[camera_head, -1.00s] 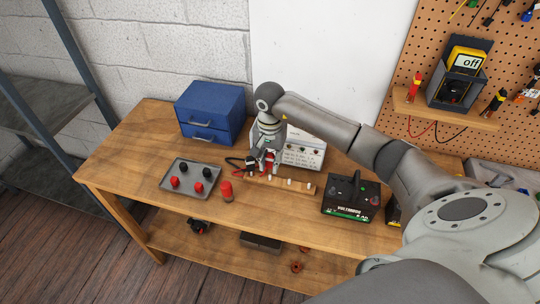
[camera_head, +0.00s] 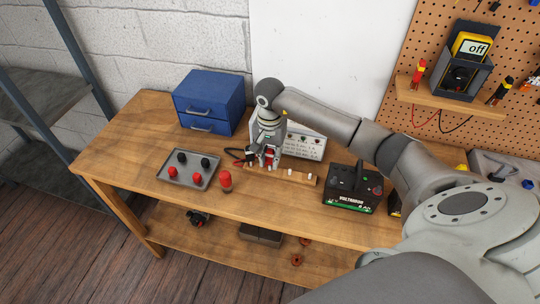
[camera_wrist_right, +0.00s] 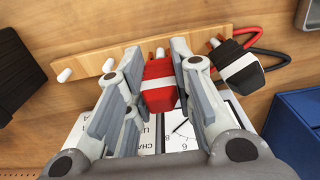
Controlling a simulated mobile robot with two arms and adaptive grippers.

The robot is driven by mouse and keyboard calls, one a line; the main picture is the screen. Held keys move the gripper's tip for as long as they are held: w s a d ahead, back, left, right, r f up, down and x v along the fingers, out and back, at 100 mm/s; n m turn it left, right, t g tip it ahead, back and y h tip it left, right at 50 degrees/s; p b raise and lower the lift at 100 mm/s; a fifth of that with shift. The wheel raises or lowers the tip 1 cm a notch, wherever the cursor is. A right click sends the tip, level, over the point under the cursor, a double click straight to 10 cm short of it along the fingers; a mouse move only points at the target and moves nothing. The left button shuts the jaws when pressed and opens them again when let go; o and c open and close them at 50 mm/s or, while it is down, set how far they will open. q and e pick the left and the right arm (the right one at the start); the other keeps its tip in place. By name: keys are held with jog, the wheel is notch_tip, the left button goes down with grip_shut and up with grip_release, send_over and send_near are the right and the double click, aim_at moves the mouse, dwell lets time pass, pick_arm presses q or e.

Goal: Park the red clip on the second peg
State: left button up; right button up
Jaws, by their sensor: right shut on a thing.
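My right gripper (camera_head: 267,160) is shut on the red clip (camera_wrist_right: 158,88), above the wooden peg rail (camera_head: 302,180). In the right wrist view the red clip sits between the fingers, with its copper jaws over the rail (camera_wrist_right: 91,68). The fingers hide its lower part, and I cannot tell whether it touches a peg. Two bare white pegs show there, one nearer the clip (camera_wrist_right: 108,65) and one at the rail's end (camera_wrist_right: 65,75). The black clip (camera_wrist_right: 238,68) is beside the red clip, at the other end of the rail. My left gripper is not in view.
A grey tray (camera_head: 187,170) with red and black caps and a red cylinder (camera_head: 225,181) stand left of the rail. A black charger (camera_head: 352,188) is to the right, a blue drawer box (camera_head: 208,102) behind left. A white labelled panel (camera_head: 303,143) stands behind the gripper.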

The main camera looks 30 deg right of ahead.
jog(key=o, duration=0.8)
jog(key=shift+o, duration=0.2)
notch_tip(320, 180, up, 9)
jog(key=p, duration=0.4)
jog(key=shift+f, duration=0.15)
